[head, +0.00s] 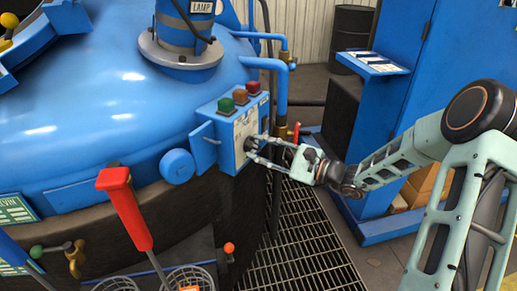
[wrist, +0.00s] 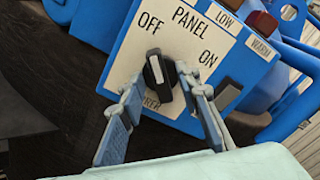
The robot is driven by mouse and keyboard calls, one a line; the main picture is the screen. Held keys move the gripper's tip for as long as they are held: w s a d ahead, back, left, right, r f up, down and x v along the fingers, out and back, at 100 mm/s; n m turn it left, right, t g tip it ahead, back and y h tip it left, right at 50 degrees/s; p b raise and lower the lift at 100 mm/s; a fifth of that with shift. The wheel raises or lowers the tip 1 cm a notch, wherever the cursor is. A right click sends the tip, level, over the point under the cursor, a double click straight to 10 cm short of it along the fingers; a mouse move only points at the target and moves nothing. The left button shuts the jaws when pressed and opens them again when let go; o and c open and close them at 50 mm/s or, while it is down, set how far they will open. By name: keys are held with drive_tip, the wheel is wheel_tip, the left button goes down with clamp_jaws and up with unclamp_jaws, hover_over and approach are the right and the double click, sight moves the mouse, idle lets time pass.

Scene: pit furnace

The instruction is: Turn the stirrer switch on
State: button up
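The stirrer switch (wrist: 158,76) is a black rotary knob with a white pointer line, on a white panel plate (wrist: 187,45) marked OFF, ON and PANEL. In the wrist view its pointer is toward OFF. The lower label is partly hidden by the knob and fingers. My gripper (wrist: 160,94) is open, with one finger on each side of the knob. The right finger looks very close to it; I cannot tell whether either finger touches. In the head view my gripper (head: 256,149) is at the face of the blue control box (head: 207,131), largely hiding the knob.
Green, brown and red buttons (head: 239,97) top the box. A grey rocker (wrist: 227,92) lies right of the knob. The blue furnace vessel (head: 90,110) fills the left, with a red-handled tool (head: 125,205) in front. Blue pipes (head: 280,85) run behind the box. Grating (head: 300,240) covers the floor.

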drive_tip(key=shift+w+a, duration=0.2)
drive_tip(key=shift+a, duration=0.1)
drive_tip(key=shift+c, duration=0.5)
clamp_jaws()
